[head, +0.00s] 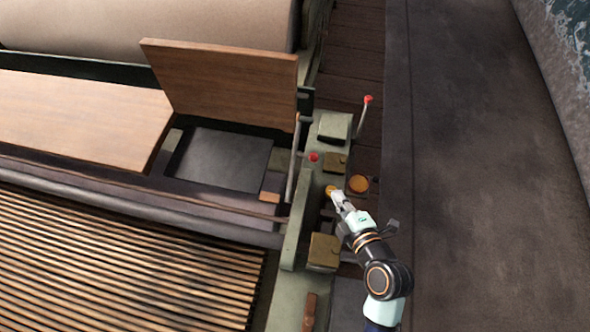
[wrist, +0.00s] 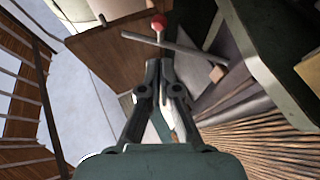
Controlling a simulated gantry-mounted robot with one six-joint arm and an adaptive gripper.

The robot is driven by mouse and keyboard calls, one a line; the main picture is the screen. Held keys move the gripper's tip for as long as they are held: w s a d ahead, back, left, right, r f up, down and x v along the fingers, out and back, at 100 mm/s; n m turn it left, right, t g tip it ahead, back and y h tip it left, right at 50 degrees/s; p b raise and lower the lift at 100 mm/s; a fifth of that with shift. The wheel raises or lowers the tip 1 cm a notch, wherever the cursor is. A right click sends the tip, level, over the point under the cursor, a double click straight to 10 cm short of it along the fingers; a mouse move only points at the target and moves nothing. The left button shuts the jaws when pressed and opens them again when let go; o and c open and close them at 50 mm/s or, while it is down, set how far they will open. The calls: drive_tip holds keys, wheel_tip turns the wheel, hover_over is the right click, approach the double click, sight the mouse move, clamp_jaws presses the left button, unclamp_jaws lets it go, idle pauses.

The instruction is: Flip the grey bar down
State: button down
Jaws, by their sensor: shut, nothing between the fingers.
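A red knob (head: 313,157) sits right of the bar. A red-tipped lever (head: 367,101) stands farther back. An upright wooden panel (head: 225,82) and a dark recess (head: 222,160) lie left of the bar. Wooden slats (head: 120,265) fill the lower left. The right side (head: 470,190) is clear.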

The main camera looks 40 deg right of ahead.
sight(316, 161)
drive_tip(key=shift+d, duration=0.1)
drive_tip(key=x, duration=1.4)
drive_tip(key=shift+p, duration=0.35)
drive_tip(key=shift+w, duration=0.1)
